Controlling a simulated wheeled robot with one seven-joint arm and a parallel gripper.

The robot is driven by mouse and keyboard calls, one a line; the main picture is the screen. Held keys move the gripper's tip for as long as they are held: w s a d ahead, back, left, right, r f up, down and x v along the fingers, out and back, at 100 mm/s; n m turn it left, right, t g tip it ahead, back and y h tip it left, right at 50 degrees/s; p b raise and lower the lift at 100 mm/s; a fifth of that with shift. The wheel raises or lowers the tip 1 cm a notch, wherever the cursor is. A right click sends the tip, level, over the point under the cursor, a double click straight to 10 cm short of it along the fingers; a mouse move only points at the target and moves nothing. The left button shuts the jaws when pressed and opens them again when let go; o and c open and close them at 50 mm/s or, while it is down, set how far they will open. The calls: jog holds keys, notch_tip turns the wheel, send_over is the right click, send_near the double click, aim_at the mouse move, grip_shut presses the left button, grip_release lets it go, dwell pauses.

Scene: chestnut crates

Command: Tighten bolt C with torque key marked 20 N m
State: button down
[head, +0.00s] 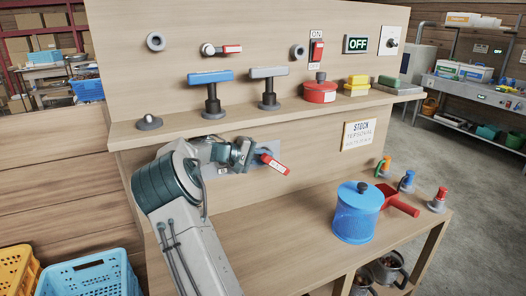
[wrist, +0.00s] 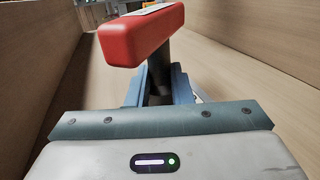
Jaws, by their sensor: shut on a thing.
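My gripper (head: 246,155) is shut on a red-handled key (head: 273,164), in front of the panel below the shelf. In the wrist view the red bar handle (wrist: 145,35) has a white label on top, and its dark shaft (wrist: 156,75) runs down between my jaws (wrist: 158,85). The label is too small to read, and the shaft's lower end is hidden. A blue T-handled key (head: 211,90) and a grey one (head: 268,85) stand on the shelf. Round grey fittings (head: 155,41) (head: 297,51) (head: 150,122) show on the panel and shelf; I cannot tell which is bolt C.
The shelf (head: 160,130) also holds a red pot (head: 320,91) and yellow blocks (head: 356,84). A blue lidded pot (head: 357,215), a red scoop (head: 400,203) and coloured knobs (head: 438,200) stand on the bench's right. The bench (head: 270,240) is clear left of the pot.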

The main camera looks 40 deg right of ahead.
aim_at(271, 166)
jog(key=shift+s+a+b, duration=0.3)
jog(key=shift+s+b, duration=0.45)
jog(key=shift+s, duration=0.1)
jog(key=shift+s+a+b, duration=0.25)
jog(key=shift+s+b, duration=0.5)
jog(key=shift+s, duration=0.05)
jog(key=shift+s+a+f+b, duration=0.1)
jog(key=shift+s+a+b, duration=0.1)
jog(key=shift+s+b, duration=0.35)
jog(key=shift+s+a+f+b, duration=0.1)
jog(key=shift+s+a+b, duration=0.05)
jog(key=shift+s+b, duration=0.4)
jog(key=shift+s+a+r+b, duration=0.15)
jog(key=shift+s+b, duration=0.1)
jog(key=shift+s, duration=0.15)
jog(key=shift+s+a+r+b, duration=0.1)
jog(key=shift+s+b, duration=0.1)
jog(key=shift+s, duration=0.2)
